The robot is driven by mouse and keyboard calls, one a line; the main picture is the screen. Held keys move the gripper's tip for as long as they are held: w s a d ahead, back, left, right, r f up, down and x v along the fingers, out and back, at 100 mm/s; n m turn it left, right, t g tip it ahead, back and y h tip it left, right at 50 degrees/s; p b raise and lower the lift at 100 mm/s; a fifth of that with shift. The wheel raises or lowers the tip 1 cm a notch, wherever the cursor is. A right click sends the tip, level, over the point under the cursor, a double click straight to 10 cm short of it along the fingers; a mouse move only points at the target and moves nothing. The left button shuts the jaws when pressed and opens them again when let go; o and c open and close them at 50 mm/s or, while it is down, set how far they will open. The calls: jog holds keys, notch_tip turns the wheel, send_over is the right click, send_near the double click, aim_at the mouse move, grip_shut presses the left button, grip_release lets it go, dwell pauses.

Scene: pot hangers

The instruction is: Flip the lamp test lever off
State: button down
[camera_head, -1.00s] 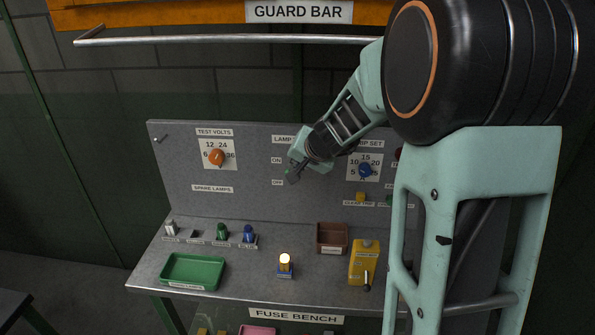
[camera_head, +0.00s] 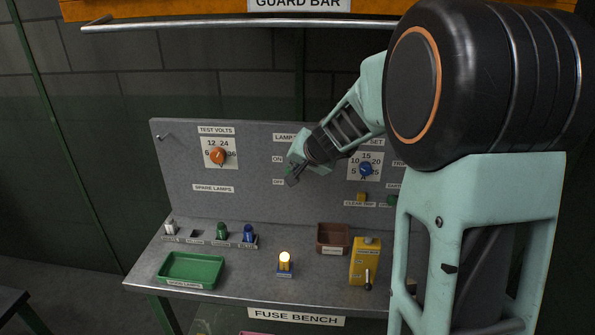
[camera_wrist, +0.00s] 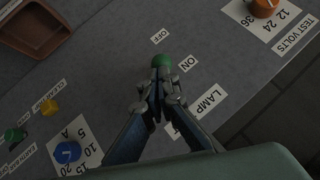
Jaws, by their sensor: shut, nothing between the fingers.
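The lamp test lever shows in the wrist view as a round green knob (camera_wrist: 162,60) just beyond my fingertips. It lies close to the ON label (camera_wrist: 189,63) and the OFF label (camera_wrist: 159,37); which position it is set to is hard to tell. My gripper (camera_wrist: 159,88) is shut and empty, its tips at or very near the knob; contact is unclear. In the head view my gripper (camera_head: 292,180) is at the upright panel beside the OFF label (camera_head: 278,182) and hides the lever. The lamp (camera_head: 285,261) on the bench glows.
An orange dial (camera_head: 218,156) is left on the panel, a blue dial (camera_head: 366,169) right. The bench holds a green tray (camera_head: 192,270), brown bin (camera_head: 332,238) and yellow box (camera_head: 364,262). A guard bar (camera_head: 230,25) runs above.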

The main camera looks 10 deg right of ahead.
jog(key=shift+s+f+b, duration=0.1)
jog(key=shift+f+b, duration=0.25)
jog(key=shift+b, duration=0.8)
jog(key=f+t+b, duration=0.1)
jog(key=b, duration=0.4)
jog(key=s+f+t+b, duration=0.1)
jog(key=b, duration=0.5)
jog(key=f+b, duration=0.1)
jog(key=b, duration=0.4)
jog(key=shift+s+a+n+t+h, duration=0.2)
jog(key=shift+a+n+t+h, duration=0.1)
jog(key=shift+t, duration=0.1)
jog(key=shift+s+f+b, duration=0.1)
jog(key=shift+b, duration=0.65)
jog(key=shift+f, duration=0.1)
notch_tip(320, 180, down, 7)
jog(key=b, duration=0.9)
jog(key=shift+r, duration=0.25)
